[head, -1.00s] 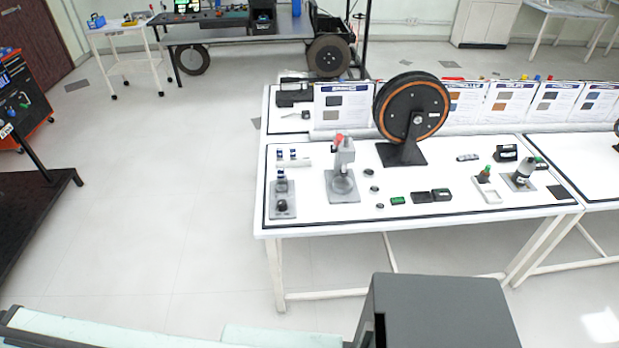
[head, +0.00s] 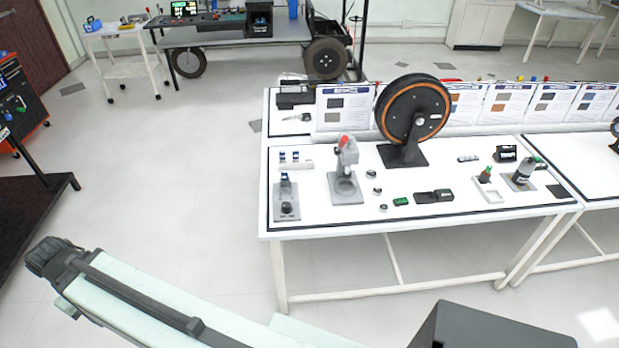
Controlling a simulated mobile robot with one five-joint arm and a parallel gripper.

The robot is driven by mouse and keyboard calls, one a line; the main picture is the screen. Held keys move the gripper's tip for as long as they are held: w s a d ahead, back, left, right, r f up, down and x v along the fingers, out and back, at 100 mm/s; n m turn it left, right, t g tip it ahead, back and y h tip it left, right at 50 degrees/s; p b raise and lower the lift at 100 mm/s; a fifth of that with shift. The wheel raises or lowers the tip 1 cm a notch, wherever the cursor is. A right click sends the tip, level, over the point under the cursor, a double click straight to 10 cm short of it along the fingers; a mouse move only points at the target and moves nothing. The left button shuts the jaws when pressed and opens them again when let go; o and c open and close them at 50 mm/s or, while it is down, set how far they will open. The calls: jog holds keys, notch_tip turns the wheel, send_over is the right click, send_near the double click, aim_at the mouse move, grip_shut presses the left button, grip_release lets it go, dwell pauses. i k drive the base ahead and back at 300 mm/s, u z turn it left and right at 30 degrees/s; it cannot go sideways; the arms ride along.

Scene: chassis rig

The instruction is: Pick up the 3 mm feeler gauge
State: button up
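I cannot pick out the 3 mm feeler gauge for certain; the small items on the white table (head: 330,222) are too small to read. A small green-topped black piece (head: 401,202) and a low black box (head: 427,197) with a green bit lie near the table's front edge. A small grey and dark flat item (head: 468,158) lies right of the wheel stand. My pale green arm reaches across the lower left, apart from the table. My gripper cannot be made out in this view.
A black wheel with an orange ring (head: 413,107) stands at the table's back. A grey press with a red knob (head: 345,172) stands left of it. A grey block fixture (head: 287,200) is at the left end. Open floor (head: 190,200) lies left of the table.

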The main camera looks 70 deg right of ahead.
aim_at(284, 173)
jog(key=z, duration=0.5)
jog(key=i, duration=1)
jog(key=u, duration=0.1)
